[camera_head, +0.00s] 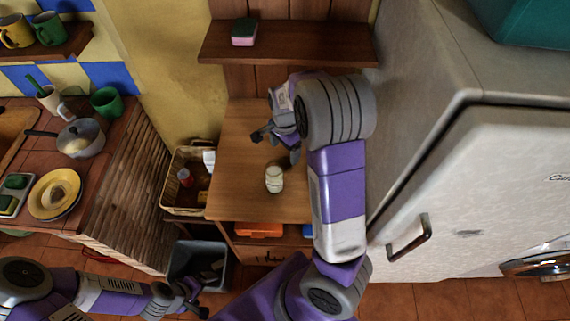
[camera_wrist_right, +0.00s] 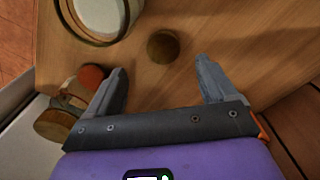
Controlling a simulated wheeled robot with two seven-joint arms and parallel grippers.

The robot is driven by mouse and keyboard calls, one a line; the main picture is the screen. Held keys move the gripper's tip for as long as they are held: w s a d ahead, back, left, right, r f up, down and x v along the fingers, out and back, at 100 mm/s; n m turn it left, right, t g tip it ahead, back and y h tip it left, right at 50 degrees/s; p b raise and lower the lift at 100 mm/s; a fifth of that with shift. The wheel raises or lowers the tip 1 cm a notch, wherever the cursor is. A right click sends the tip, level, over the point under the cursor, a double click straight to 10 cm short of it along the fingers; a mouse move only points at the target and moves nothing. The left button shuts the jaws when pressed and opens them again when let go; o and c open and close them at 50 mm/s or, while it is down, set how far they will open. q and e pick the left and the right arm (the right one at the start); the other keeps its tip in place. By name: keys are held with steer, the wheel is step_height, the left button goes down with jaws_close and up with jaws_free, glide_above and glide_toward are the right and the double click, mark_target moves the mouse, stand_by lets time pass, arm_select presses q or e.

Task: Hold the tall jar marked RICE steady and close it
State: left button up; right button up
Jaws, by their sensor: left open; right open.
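A pale glass jar (camera_head: 274,180) stands upright on the wooden table (camera_head: 240,150); no label can be read on it. In the right wrist view a jar (camera_wrist_right: 100,18) shows at the top left, cut off by the frame edge. A small round brown lid (camera_wrist_right: 163,46) lies on the table there, just beyond and between my right fingertips. My right gripper (camera_head: 277,146) is open and empty above the table, behind the jar in the head view; it also shows in the wrist view (camera_wrist_right: 162,68). My left gripper (camera_head: 196,297) is open and empty, low at the front, away from the table.
Containers with brown tops (camera_wrist_right: 60,118) stand beyond my right finger at the wrist view's left. A basket (camera_head: 182,208) and a dark bin (camera_head: 194,262) are left of the table. The fridge (camera_head: 470,190) borders the right. A shelf (camera_head: 300,45) hangs above.

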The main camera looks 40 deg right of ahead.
mark_target(285, 162)
steer(key=shift+f+b, duration=0.3)
steer(key=shift+f, duration=0.9)
steer(key=f, duration=0.1)
steer(key=f+b, duration=0.1)
steer(key=f, duration=0.1)
steer(key=f+b, duration=0.1)
steer(key=f, duration=0.1)
steer(key=shift+w+d+f, duration=0.1)
steer(key=shift+w+d, duration=0.1)
steer(key=shift+d, duration=0.1)
